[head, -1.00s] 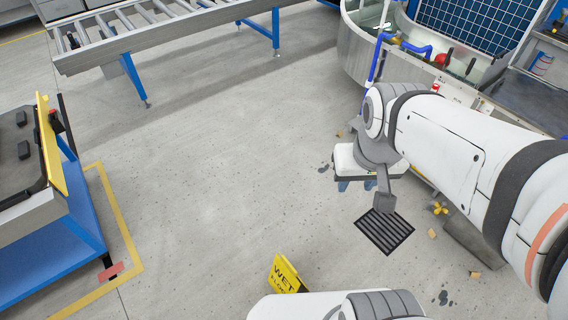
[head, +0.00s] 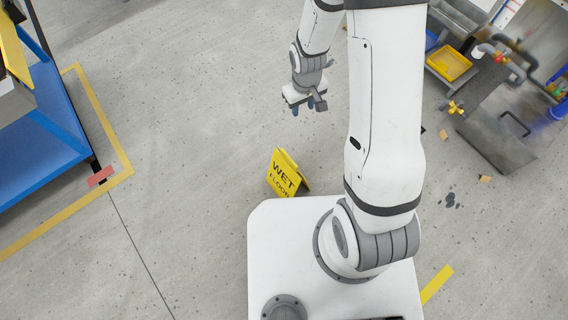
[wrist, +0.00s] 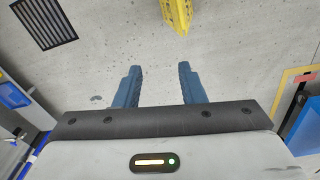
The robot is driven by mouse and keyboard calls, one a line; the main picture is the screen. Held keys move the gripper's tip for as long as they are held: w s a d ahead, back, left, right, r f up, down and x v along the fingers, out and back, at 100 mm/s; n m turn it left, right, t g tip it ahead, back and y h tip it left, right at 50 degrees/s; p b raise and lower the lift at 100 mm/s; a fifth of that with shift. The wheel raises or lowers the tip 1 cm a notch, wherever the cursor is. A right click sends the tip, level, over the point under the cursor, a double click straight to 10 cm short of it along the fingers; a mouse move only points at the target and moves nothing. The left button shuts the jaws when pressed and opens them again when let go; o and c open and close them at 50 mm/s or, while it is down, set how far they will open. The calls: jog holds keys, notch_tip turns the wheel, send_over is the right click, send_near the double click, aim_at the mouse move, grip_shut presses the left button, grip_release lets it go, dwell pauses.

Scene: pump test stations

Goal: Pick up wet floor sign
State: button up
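The yellow wet floor sign (head: 286,173) stands on the grey floor just beyond the front edge of my white base in the head view. Its panel reads WET FLOOR. In the wrist view part of the sign (wrist: 178,14) shows at the top edge, cut off by the frame. My gripper (head: 308,107) hangs farther out than the sign, above the floor, and apart from it. In the wrist view my gripper's two blue fingers (wrist: 159,82) are spread with only floor between them.
A blue cart (head: 38,145) stands at the left, inside a yellow floor line (head: 118,150). A shelf with a yellow bin (head: 449,63) is at the upper right. A floor grate (wrist: 43,22) shows in the wrist view. Floor around the sign is clear.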

jog(key=n+b, duration=0.2)
jog(key=b, duration=0.4)
send_over(289, 158)
jog(key=shift+g, duration=0.4)
notch_tip(289, 158, down, 22)
jog(key=shift+d+f, duration=0.1)
jog(key=shift+f, duration=0.1)
notch_tip(289, 158, down, 8)
jog(key=b, duration=0.6)
jog(key=shift+w+r+b, duration=0.1)
jog(key=shift+b, duration=0.25)
jog(key=shift+r, duration=0.1)
jog(key=shift+c, duration=0.2)
grip_shut()
